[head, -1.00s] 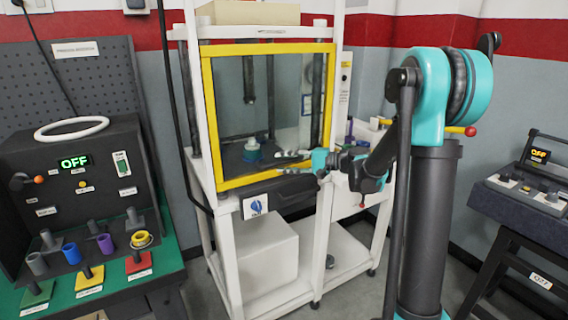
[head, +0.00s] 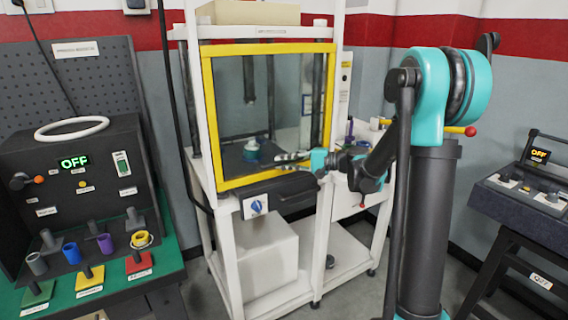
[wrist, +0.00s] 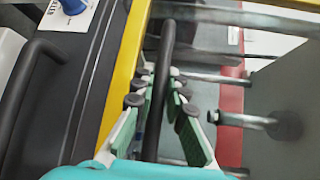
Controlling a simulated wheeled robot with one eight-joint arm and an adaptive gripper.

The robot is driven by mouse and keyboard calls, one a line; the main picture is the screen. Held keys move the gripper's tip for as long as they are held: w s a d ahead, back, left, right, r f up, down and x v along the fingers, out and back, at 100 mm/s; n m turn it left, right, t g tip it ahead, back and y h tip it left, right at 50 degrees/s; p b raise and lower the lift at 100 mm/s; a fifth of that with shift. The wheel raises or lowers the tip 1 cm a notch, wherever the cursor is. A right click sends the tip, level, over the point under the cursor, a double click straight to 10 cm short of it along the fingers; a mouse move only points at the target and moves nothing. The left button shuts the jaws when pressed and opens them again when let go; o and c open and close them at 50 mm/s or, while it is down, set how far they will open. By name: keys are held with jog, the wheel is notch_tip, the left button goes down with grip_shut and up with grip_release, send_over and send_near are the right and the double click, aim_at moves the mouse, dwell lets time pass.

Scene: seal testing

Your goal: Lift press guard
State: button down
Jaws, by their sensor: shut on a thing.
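The press guard (head: 331,100) is a yellow frame with a clear panel on the front of the white press. It is down, with its lower bar just above the black front ledge. A black handle bar (wrist: 166,45) runs along the guard in the wrist view. My gripper (head: 284,159) is at the guard's lower right part in the head view. In the wrist view my gripper (wrist: 160,92) has its green and white fingers on both sides of the handle bar, shut on it. A small teal and white part (head: 252,148) stands inside the press behind the panel.
A blue knob (head: 257,207) sits on a white plate below the guard. A dark test panel (head: 75,165) showing OFF stands on the green bench at left, with several coloured cups. A control console (head: 530,205) stands at far right. A white box is under the press.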

aim_at(284, 83)
notch_tip(284, 83, up, 26)
jog(key=shift+r, duration=0.15)
dwell(0.4)
jog(key=c, duration=1.5)
grip_release()
jog(key=shift+c, duration=0.2)
jog(key=v, duration=1.2)
